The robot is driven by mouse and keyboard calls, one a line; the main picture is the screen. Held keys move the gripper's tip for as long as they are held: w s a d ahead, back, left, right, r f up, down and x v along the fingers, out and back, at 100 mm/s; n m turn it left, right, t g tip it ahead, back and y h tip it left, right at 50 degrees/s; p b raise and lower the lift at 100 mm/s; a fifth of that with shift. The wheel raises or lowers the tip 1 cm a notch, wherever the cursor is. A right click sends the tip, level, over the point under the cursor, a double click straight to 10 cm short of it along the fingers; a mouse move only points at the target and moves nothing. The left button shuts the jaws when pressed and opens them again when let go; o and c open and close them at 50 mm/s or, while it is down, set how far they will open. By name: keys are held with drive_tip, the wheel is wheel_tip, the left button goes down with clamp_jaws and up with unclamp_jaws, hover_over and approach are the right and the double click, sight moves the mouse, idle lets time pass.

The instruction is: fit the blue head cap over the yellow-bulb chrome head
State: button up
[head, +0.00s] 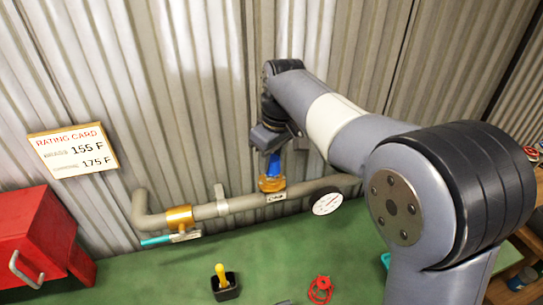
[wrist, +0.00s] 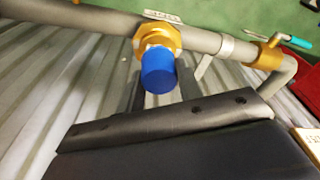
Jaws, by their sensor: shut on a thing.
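The blue head cap (head: 273,164) is between the fingers of my gripper (head: 274,151), which is shut on it in front of the corrugated wall. The wrist view shows the cap (wrist: 158,73) between the dark fingers of my gripper (wrist: 161,80). The cap is in line with the brass fitting (wrist: 168,37) on the grey pipe. A silvery chrome part (wrist: 153,44) shows between cap and brass; most of it is hidden. No yellow bulb is visible there, and I cannot tell how far the cap covers the head.
The grey pipe (head: 240,205) runs along the wall with a brass valve (head: 180,217) and a white round tag (head: 327,204). A yellow-topped item stands in a black block (head: 225,288) on the green bench (head: 170,270). A red ring-like item (head: 320,289) and red box (head: 35,238) are nearby.

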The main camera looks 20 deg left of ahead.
drive_tip(key=shift+f+b, duration=0.3)
drive_tip(key=shift+f, duration=0.3)
drive_tip(key=o, duration=1.2)
drive_tip(key=r, duration=0.3)
drive_tip(key=d+r, duration=0.1)
drive_tip(key=r, duration=0.6)
drive_tip(key=shift+s+d+r, duration=0.2)
drive_tip(key=shift+s+r, duration=0.2)
drive_tip(key=shift+f, duration=0.1)
drive_tip(key=f, duration=0.3)
drive_tip(key=a+f, duration=0.1)
drive_tip(key=f, duration=0.6)
drive_tip(key=shift+w+a+f, duration=0.2)
drive_tip(key=shift+w+f, duration=0.15)
drive_tip(key=shift+w, duration=0.05)
drive_tip(key=shift+r+p, duration=0.35)
drive_tip(key=shift+r, duration=0.3)
